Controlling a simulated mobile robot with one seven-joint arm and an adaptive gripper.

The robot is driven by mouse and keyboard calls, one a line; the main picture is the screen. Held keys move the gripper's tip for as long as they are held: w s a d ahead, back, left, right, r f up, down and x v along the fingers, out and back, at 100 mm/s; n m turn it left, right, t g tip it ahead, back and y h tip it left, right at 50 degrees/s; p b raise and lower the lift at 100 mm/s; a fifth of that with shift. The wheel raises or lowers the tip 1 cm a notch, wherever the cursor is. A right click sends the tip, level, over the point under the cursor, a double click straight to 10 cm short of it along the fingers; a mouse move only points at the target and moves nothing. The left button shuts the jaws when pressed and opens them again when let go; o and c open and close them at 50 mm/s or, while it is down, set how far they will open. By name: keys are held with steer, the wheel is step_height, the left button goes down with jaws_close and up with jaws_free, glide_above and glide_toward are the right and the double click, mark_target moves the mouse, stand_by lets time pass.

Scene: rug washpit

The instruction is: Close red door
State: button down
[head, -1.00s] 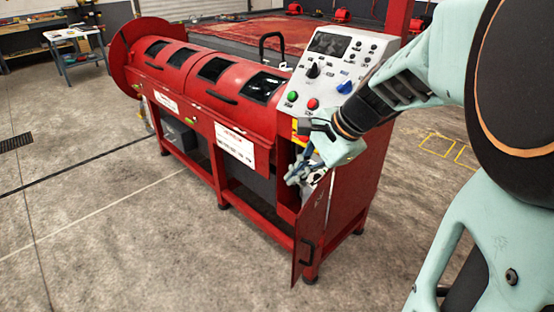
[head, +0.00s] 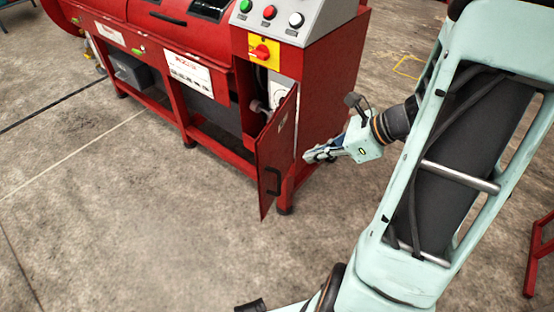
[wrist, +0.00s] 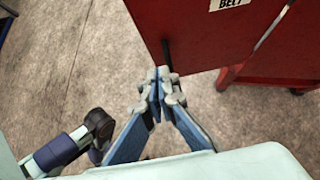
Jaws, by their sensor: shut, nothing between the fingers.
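The red door (head: 276,165) stands swung out from the end of the red machine, with a black handle (head: 270,181) near its lower free edge. The cabinet opening beside it shows pale parts inside. My gripper (head: 308,156) is shut and empty, just right of the door in the head view. In the wrist view the closed fingertips (wrist: 160,76) are just below the door panel (wrist: 200,35) and its dark handle (wrist: 166,55). I cannot tell whether they touch the door.
The red machine (head: 345,75) extends to the upper left, with a grey control panel (head: 290,18) and a red knob on a yellow plate (head: 262,51). The concrete floor (head: 150,230) in front is clear. A red frame (head: 540,255) stands at the right edge.

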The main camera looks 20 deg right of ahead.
steer(key=b, duration=0.4)
glide_toward(264, 164)
step_height(264, 164, down, 4)
steer(key=shift+w+a+f, duration=0.25)
steer(key=shift+w+a, duration=0.65)
steer(key=shift+a, duration=0.3)
steer(key=shift+w+a, duration=0.35)
steer(key=shift+a, duration=0.05)
steer(key=shift+w+a, duration=0.1)
steer(key=shift+a, duration=0.05)
